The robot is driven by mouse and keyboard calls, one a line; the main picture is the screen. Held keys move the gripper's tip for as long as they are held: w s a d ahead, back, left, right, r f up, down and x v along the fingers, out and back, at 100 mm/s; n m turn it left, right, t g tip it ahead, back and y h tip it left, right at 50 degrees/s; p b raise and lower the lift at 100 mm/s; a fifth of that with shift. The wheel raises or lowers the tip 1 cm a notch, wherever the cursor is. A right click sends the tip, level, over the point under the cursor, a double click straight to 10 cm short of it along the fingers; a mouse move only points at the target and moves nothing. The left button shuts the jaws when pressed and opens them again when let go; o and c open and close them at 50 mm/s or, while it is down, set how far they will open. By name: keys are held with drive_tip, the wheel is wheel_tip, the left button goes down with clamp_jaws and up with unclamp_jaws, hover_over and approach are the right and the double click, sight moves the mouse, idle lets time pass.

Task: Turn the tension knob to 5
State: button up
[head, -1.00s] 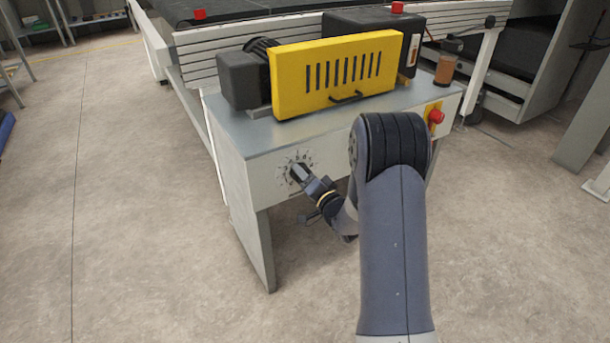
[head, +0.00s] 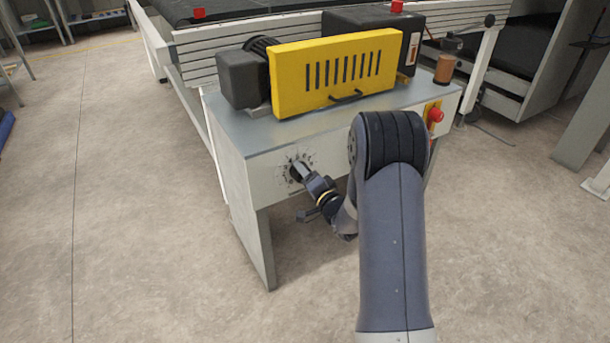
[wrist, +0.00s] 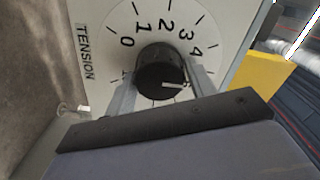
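The tension knob (wrist: 156,70) is a round black knob with a white pointer line on a white dial (wrist: 105,57) marked TENSION. In the wrist view its pointer lies toward the right and slightly down, past the printed 4, near the right finger. The numbers 0 to 4 are readable; the finger hides the marking there. My gripper (wrist: 162,80) has one finger on each side of the knob and looks closed on it. In the head view my gripper (head: 299,170) is at the dial (head: 284,179) on the machine's front panel, covering the knob.
A yellow slotted guard (head: 300,85) and a dark motor (head: 240,78) sit on top of the machine. A red button (head: 435,115) is at the panel's right end. Open concrete floor (head: 140,220) lies to the left.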

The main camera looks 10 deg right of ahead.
drive_tip(key=o, duration=0.3)
drive_tip(key=p+v, duration=0.2)
drive_tip(key=v, duration=0.8)
drive_tip(key=shift+s+d, duration=0.15)
drive_tip(key=shift+s, duration=0.25)
drive_tip(key=shift+w, duration=0.1)
drive_tip(key=b+x, duration=0.2)
drive_tip(key=x, duration=0.9)
drive_tip(key=shift+s, duration=0.25)
